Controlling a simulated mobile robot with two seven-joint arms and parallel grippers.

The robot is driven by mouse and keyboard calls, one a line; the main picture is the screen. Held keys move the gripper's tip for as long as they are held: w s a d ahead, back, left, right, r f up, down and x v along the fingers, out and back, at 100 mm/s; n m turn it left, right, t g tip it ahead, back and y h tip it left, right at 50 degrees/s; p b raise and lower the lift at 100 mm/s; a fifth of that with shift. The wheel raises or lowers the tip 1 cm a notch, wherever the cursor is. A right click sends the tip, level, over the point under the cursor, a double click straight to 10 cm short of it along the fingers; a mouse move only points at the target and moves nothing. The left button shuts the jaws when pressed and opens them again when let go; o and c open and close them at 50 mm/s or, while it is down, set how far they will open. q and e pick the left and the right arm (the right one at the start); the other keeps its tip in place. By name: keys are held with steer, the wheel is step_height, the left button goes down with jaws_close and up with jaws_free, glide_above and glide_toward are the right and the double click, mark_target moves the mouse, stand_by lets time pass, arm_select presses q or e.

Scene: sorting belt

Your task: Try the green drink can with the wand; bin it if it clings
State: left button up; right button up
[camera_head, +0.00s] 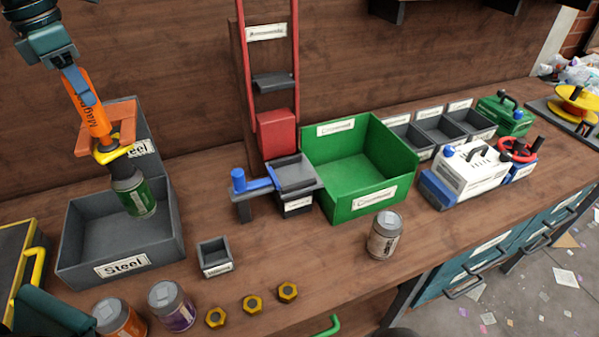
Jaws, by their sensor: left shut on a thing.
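My left gripper (77,84) is shut on the orange magnet wand (93,112) at the upper left. The wand points down, with a yellow collar (113,150) and a dark head at its lower end. The green drink can (138,197) is at the wand's head, its top touching it, tilted a little. The can is over the grey bin labelled Steel (75,256), within its outline in the picture. I cannot tell whether the can touches the bin's floor. My right gripper is not in view.
A green labelled bin (408,178) stands mid-bench. A silver-brown can (384,236) stands in front of it. A small grey box (215,257) stands right of the Steel bin.

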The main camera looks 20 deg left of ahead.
arm_select(q)
steer(key=shift+w+a+p, duration=0.55)
steer(key=shift+w+a, duration=0.2)
steer(key=shift+w, duration=0.1)
stand_by(0.4)
steer(key=shift+r+p, duration=0.2)
steer(key=shift+p, duration=0.15)
steer(key=shift+r+p, duration=0.25)
steer(key=shift+p, duration=0.1)
steer(key=shift+r+p, duration=0.4)
steer(key=shift+r, duration=0.75)
